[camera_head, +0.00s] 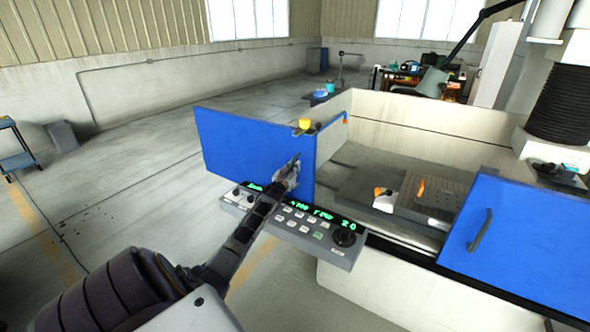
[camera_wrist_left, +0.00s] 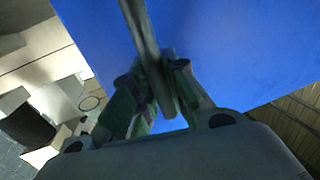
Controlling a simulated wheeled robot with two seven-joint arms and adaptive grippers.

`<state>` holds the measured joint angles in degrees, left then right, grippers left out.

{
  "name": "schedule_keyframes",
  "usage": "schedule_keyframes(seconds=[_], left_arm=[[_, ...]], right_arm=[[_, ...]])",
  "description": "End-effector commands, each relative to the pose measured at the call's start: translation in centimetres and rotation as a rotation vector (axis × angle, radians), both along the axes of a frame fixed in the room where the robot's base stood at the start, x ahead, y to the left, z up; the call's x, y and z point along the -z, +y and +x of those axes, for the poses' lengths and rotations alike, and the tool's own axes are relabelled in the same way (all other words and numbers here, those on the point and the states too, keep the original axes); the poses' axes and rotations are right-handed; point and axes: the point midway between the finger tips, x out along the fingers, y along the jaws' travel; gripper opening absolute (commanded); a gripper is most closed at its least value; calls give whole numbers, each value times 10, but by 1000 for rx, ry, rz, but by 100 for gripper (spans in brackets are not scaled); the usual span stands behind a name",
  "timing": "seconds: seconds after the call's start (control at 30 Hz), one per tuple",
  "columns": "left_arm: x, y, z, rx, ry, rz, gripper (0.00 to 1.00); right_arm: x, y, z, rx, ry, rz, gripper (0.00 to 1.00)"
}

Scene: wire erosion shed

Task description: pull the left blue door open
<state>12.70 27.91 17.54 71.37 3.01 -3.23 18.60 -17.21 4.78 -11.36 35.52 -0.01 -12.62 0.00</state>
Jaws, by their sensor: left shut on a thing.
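The left blue door (camera_head: 240,145) is a flat blue panel standing upright at the left of the machine's tank. It extends out past the tank's corner, and the tank opening to its right is uncovered. My left gripper (camera_head: 291,173) is at the door's lower right, shut on its handle. In the left wrist view the dark handle bar (camera_wrist_left: 143,35) runs between the fingers (camera_wrist_left: 163,85), against the blue door (camera_wrist_left: 240,60). The fingers hide part of the handle. My right gripper is not in view.
Open floor (camera_head: 130,165) lies left.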

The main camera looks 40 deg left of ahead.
Motion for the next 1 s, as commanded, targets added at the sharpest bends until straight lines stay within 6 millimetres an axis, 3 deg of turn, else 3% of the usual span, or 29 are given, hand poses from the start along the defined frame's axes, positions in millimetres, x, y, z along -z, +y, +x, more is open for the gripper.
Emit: schedule_keyframes(seconds=[0.17, 0.2, 0.37, 1.0], left_arm=[[0, 0, 0, 0, 0, 0, 0], [0, 0, 0, 0, 0, 0, 19], [0, 0, 0, 0, 0, 0, 37], [1, -5, -8, 1, 1, 0, 37]], right_arm=[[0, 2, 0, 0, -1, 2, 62], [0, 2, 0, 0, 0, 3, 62], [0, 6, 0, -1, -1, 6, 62], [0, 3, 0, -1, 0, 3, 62]])
